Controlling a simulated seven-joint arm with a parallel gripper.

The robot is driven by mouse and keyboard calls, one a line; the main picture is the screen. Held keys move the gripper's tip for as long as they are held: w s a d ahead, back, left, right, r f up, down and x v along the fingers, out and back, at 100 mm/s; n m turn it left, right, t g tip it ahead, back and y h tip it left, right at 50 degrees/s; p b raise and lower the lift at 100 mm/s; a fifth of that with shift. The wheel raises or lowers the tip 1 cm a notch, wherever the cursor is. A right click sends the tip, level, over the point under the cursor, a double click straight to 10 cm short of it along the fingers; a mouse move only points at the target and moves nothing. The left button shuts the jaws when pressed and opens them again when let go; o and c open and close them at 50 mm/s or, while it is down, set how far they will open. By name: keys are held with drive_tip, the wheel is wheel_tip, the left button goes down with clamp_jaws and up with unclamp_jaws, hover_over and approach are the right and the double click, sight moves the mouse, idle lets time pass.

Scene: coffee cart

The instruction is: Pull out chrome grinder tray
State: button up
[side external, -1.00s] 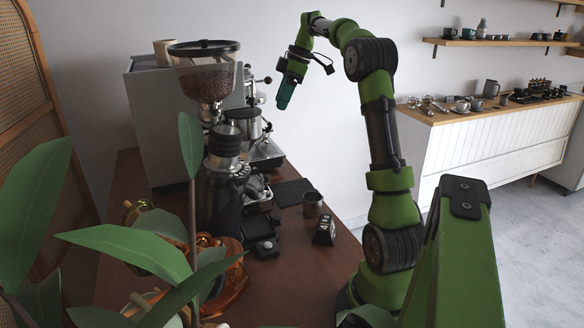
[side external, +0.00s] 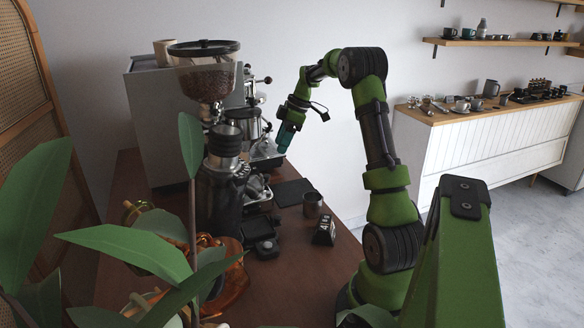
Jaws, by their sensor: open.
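The grinder (side external: 215,185) stands on the wooden counter, with a clear hopper of beans (side external: 208,82) on top. A dark tray-like part (side external: 258,228) sits low at the grinder's right side; I cannot tell for certain that it is the chrome tray. My gripper (side external: 284,146) is at the right of the espresso machine, above the counter and pointing down. It is open, with nothing seen in it, and is apart from the grinder. The gap between its fingers is too small to make out.
The espresso machine (side external: 157,125) stands behind the grinder. Plant leaves (side external: 130,250) cover the front left.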

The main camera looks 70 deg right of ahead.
sight(268, 176)
drive_tip(key=x, duration=1.1)
clamp_jaws()
